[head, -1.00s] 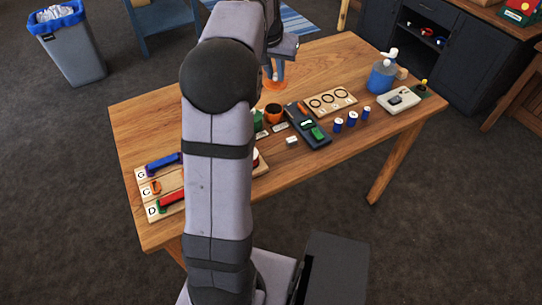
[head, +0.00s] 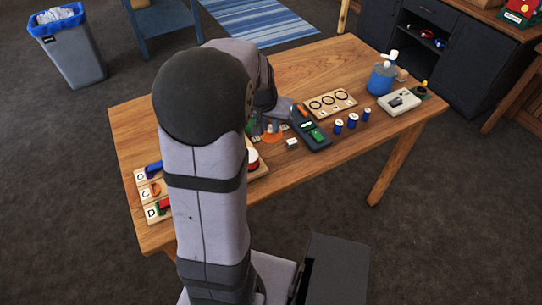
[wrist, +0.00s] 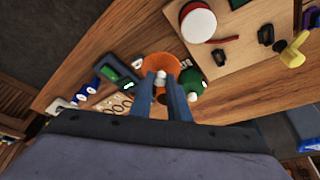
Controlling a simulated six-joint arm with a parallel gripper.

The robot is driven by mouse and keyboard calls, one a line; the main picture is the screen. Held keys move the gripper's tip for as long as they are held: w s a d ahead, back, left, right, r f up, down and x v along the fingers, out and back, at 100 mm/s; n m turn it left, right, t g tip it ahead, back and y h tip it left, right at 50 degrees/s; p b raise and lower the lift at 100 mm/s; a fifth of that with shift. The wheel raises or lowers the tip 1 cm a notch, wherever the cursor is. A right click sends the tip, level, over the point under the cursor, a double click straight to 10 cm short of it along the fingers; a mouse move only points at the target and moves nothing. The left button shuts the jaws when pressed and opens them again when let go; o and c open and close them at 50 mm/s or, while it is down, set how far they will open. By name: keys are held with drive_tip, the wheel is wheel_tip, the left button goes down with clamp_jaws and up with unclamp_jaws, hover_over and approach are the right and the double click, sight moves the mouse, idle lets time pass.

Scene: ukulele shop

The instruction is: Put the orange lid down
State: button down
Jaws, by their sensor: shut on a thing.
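The orange lid (head: 272,138) is a round disc. In the wrist view the orange lid (wrist: 158,62) has a pale knob, and my gripper (wrist: 161,80) is shut on that knob. In the head view my gripper (head: 268,129) is partly hidden by my arm. The lid is low over the table, left of the dark green-screened device; I cannot tell whether it touches the wood. A green round item (wrist: 192,80) is close beside the lid in the wrist view. The orange cup seen earlier is hidden by my arm in the head view.
The dark device (head: 311,128) and a small white block (head: 292,142) are close to the lid. A board with three rings (head: 330,101) and several blue-and-white bottles (head: 352,120) stand further right. A white-and-red round item (head: 252,158) is on a wooden board. The table front right is clear.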

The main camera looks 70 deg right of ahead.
sight(269, 138)
drive_tip(key=shift+f+p, duration=0.45)
drive_tip(key=shift+f, duration=4.55)
drive_tip(key=shift+f, duration=0.15)
drive_tip(key=c, duration=1.7)
unclamp_jaws()
drive_tip(key=shift+a+r, duration=0.1)
drive_tip(key=shift+r, duration=0.45)
drive_tip(key=v, duration=1.1)
drive_tip(key=shift+a+r+b, duration=0.1)
drive_tip(key=shift+a+b, duration=0.1)
drive_tip(key=shift+b, duration=0.15)
